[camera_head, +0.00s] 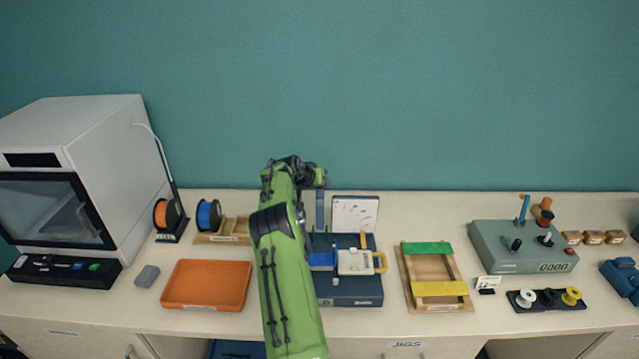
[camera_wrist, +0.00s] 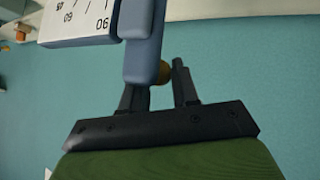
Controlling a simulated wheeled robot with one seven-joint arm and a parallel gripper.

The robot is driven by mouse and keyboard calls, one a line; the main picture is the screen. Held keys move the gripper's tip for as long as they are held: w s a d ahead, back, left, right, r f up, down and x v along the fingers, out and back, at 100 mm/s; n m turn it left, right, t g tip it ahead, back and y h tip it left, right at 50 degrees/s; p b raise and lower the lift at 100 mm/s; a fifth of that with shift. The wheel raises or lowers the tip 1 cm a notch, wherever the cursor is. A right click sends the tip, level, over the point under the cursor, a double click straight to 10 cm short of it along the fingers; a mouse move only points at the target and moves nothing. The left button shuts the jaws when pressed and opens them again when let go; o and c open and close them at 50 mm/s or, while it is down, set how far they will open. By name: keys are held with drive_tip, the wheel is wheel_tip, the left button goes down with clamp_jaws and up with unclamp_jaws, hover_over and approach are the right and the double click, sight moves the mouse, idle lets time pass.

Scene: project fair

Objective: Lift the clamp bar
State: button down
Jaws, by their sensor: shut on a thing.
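The clamp bar (camera_head: 319,212) is a blue-grey bar standing about upright at the back of the dark blue bending jig (camera_head: 350,298). In the wrist view the bar (camera_wrist: 145,55) runs down to a rounded end, with a tan knob (camera_wrist: 164,73) partly hidden behind it. My gripper (camera_head: 320,181) is at the bar's top end. In the wrist view my gripper's (camera_wrist: 160,85) two dark fingers stand on either side of the knob and appear closed on it. The bar hides part of the grip.
A white angle-marked board (camera_head: 355,213) stands close right of the bar. A yellow-handled piece (camera_head: 379,262) sits on the jig. An orange tray (camera_head: 206,285) lies left, a wooden frame (camera_head: 408,285) right. The wall is behind; the air above the bench is clear.

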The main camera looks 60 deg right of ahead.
drive_tip(key=shift+s+a+f, duration=0.15)
drive_tip(key=shift+a+f, duration=0.05)
drive_tip(key=shift+f, duration=0.55)
drive_tip(key=c, duration=1)
unclamp_jaws()
drive_tip(key=shift+f, duration=0.1)
drive_tip(key=shift+d, duration=0.3)
drive_tip(key=shift+r, duration=0.2)
drive_tip(key=shift+r, duration=0.1)
drive_tip(key=b+v, duration=0.3)
drive_tip(key=v, duration=1.2)
drive_tip(key=shift+a+r, duration=0.2)
drive_tip(key=shift+r, duration=0.05)
drive_tip(key=shift+w, duration=0.2)
